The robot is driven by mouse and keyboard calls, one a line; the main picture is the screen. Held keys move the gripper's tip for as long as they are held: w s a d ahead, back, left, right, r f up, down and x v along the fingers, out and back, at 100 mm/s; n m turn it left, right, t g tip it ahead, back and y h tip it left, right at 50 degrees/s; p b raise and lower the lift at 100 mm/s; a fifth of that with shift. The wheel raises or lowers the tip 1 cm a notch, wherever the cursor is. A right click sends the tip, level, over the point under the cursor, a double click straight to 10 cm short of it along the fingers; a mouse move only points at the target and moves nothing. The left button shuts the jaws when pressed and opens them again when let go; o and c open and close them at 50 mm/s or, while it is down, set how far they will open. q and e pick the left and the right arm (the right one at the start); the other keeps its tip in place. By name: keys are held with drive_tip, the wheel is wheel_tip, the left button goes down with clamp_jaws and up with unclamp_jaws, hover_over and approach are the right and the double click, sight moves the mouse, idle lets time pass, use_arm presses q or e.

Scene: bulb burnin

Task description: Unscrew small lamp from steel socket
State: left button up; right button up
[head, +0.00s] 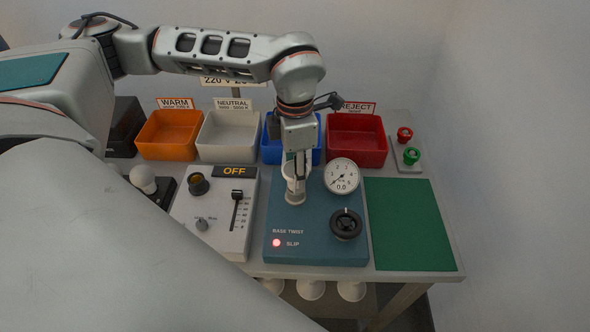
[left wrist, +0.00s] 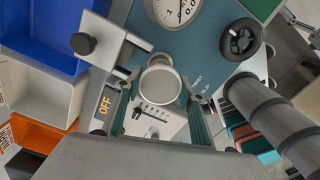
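The small lamp (left wrist: 160,85) shows in the left wrist view as a pale round face with a lighter rim, between my left gripper's fingers. In the head view it is a whitish shape (head: 290,171), partly hidden by the fingers, above the short grey steel socket (head: 295,198) on the blue base-twist tester (head: 318,225). My left gripper (head: 297,178) points straight down over the socket. Its fingertips (left wrist: 162,88) lie on both sides of the lamp, very close to it; whether they touch is unclear. My right gripper is in neither view.
The tester has a dial (head: 341,175), a black knob (head: 346,223) and a lit red SLIP light (head: 276,243). The OFF panel (head: 215,220) and a white bulb (head: 143,178) are left. Orange (head: 170,134), white, blue and red (head: 357,139) bins stand behind. A green mat (head: 410,225) is bare.

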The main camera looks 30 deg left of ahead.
use_arm(q)
drive_tip(key=shift+f+n+b, duration=0.2)
drive_tip(key=shift+n+b, duration=0.3)
drive_tip(key=shift+n, duration=0.4)
drive_tip(key=n+b, duration=0.1)
drive_tip(key=n, duration=0.3)
drive_tip(key=n+b, duration=0.1)
drive_tip(key=n, duration=0.5)
drive_tip(key=shift+d+r+n+b, duration=0.1)
drive_tip(key=shift+n+b, duration=0.3)
drive_tip(key=n, duration=0.5)
drive_tip(key=shift+b, duration=0.35)
drive_tip(key=n, duration=0.4)
drive_tip(key=shift+r+n, duration=0.1)
drive_tip(key=shift+n, duration=0.5)
drive_tip(key=o, duration=1)
